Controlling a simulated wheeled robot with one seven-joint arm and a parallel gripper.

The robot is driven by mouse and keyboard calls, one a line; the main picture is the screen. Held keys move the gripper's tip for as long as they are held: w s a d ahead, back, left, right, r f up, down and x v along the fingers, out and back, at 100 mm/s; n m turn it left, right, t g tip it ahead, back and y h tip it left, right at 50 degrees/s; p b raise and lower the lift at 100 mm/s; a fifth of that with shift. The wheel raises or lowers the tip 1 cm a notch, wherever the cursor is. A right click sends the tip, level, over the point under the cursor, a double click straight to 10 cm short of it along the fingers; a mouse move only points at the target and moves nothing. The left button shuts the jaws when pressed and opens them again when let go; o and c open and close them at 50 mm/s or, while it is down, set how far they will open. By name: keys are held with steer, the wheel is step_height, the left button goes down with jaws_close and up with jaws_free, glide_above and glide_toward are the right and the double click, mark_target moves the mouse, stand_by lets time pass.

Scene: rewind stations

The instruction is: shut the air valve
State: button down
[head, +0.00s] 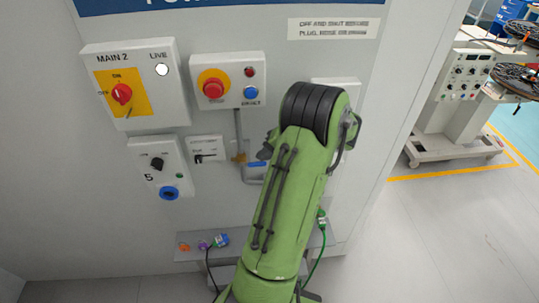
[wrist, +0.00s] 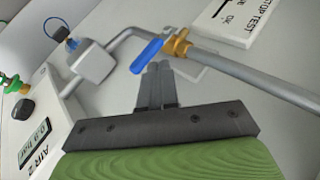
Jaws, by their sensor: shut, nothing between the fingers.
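The air valve has a brass body (wrist: 178,45) on a grey metal pipe and a blue lever (wrist: 147,57). In the wrist view the lever points down-left from the brass body, at a clear angle across the pipe. In the head view the brass body (head: 239,158) and the blue lever (head: 257,164) show just left of my arm. My gripper (wrist: 158,68) is shut and empty, its fingertips at the lower side of the lever in the picture. I cannot tell whether they touch it. In the head view my arm mostly hides the gripper.
The AIR 2 box (wrist: 40,128) with a gauge display is at left in the wrist view. A STOP TEST panel (wrist: 232,18) is at upper right. In the head view the MAIN 2 switch box (head: 135,85) and emergency stop box (head: 228,80) are close by; a shelf (head: 195,252) is below.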

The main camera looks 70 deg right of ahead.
steer(key=s+f+v, duration=0.1)
steer(key=v, duration=1)
steer(key=shift+s+d, duration=0.3)
steer(key=shift+d, duration=0.25)
